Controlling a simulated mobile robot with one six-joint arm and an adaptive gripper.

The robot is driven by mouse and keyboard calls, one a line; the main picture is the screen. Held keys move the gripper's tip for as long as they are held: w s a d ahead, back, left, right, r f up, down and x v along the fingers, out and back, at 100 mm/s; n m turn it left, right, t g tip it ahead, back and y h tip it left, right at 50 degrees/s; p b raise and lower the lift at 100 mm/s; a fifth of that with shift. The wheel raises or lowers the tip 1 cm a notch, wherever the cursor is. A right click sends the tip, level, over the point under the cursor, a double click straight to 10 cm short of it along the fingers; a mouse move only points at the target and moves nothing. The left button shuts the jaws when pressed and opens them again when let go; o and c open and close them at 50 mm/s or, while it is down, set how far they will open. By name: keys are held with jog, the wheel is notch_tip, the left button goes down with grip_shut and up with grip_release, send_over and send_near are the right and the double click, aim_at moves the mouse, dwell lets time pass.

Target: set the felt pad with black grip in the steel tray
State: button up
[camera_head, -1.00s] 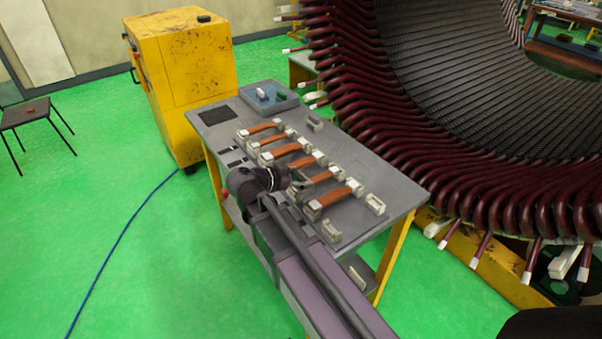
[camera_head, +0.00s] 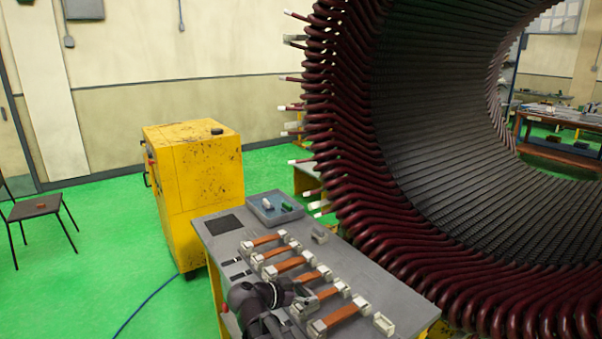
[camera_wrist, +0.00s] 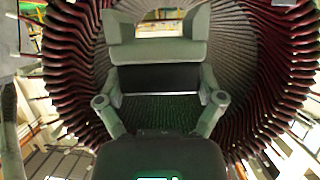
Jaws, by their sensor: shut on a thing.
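My gripper (camera_wrist: 160,28) is shut in the wrist view. Between its fingers sits a wide pale grey-green piece with a dark band (camera_wrist: 158,78), which appears to be the felt pad with black grip. In the head view my dark gripper (camera_head: 292,294) is low over the workbench among the orange-brown bars, and the held piece is hard to make out. A shallow grey-blue tray (camera_head: 262,218), seemingly the steel tray, is at the bench's far end, beyond my gripper. A white item (camera_head: 267,205) and a green item (camera_head: 287,207) lie in it.
Several orange-brown bars (camera_head: 292,264) rest in pale holders on the grey bench (camera_head: 212,243). A dark square (camera_head: 225,224) lies left of the tray. A yellow cabinet (camera_head: 195,190) stands behind the bench. The large stator (camera_head: 360,190) rises close on the right.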

dwell(0.3)
jog(key=w+d+f+b, duration=0.1)
jog(key=w+d, duration=0.6)
jog(key=d, duration=0.4)
jog(key=w+d, duration=0.7)
jog(key=d, duration=0.4)
jog(key=w+d, duration=0.3)
jog(key=d, duration=2.3)
jog(key=shift+d+f+n+t+b, duration=0.15)
jog(key=shift+f+n+t+b, duration=0.2)
jog(key=shift+f+n+t, duration=0.05)
jog(key=shift+s, duration=0.1)
